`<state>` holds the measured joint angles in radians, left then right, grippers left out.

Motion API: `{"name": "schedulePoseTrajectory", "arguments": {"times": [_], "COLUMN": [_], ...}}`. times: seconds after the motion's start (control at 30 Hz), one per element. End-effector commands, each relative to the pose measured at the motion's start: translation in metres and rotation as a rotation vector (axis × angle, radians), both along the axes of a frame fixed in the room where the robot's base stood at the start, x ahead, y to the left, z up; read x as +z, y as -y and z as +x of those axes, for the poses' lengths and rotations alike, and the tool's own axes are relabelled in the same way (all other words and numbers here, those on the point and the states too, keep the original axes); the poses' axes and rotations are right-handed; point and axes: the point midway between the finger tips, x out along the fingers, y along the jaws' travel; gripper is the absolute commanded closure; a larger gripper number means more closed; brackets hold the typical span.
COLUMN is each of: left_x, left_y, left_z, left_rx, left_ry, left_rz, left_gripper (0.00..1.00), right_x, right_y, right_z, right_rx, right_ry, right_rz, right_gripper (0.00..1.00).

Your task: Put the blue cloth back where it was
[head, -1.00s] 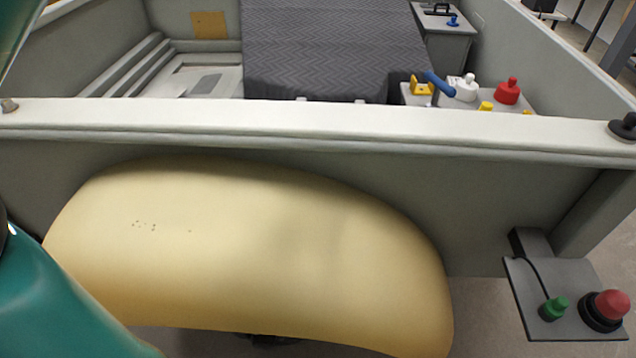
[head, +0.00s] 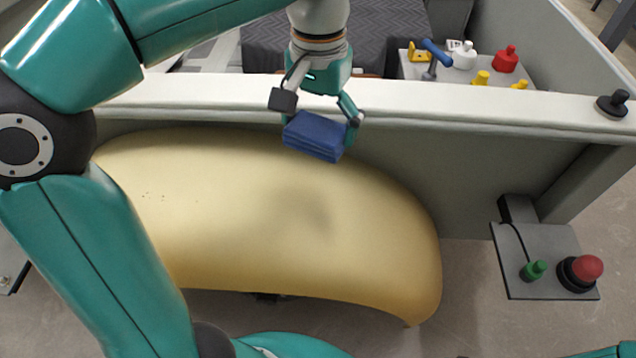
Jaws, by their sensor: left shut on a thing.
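The blue cloth (head: 314,137) is a folded, layered block. My left gripper (head: 318,122) is shut on it and holds it, slightly tilted, in front of the long white rail. The cloth is above the cream curved fender (head: 250,215), and a soft dark shadow lies on the fender below it. The cloth looks apart from the fender, though the exact gap is hard to tell. My right gripper is not in view.
The white rail (head: 440,118) runs across behind the cloth, with a black knob (head: 612,103) at its right end. Behind it are a grey patterned cover (head: 400,40) and a tray with white (head: 463,55) and red (head: 506,60) bottles. A grey panel (head: 545,285) with red and green buttons sticks out at right.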

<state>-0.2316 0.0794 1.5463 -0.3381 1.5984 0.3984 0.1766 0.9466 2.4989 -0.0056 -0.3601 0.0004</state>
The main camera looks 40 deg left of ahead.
Motion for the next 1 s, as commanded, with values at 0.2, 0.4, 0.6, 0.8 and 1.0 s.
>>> {"name": "schedulePoseTrajectory", "arguments": {"times": [0.2, 0.4, 0.6, 0.8, 1.0], "left_x": [-0.062, -0.101, -0.115, -0.141, -0.155], "left_y": [-0.001, 0.0, 0.0, 0.0, 0.0], "left_z": [-0.002, -0.001, 0.0, -0.001, 0.0], "left_rx": [0.0, 0.0, -0.002, -0.003, -0.003], "left_ry": [-0.005, -0.001, 0.001, -0.001, 0.003], "left_rz": [0.002, 0.001, 0.002, 0.002, 0.001], "left_gripper": [0.35, 0.35, 0.35, 0.35, 0.35], "right_x": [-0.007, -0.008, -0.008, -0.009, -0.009], "right_y": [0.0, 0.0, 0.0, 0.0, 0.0], "right_z": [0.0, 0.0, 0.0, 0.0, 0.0], "right_rx": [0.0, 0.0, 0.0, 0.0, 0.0], "right_ry": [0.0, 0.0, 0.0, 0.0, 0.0], "right_rz": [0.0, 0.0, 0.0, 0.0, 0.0], "right_gripper": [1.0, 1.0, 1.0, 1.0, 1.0]}}
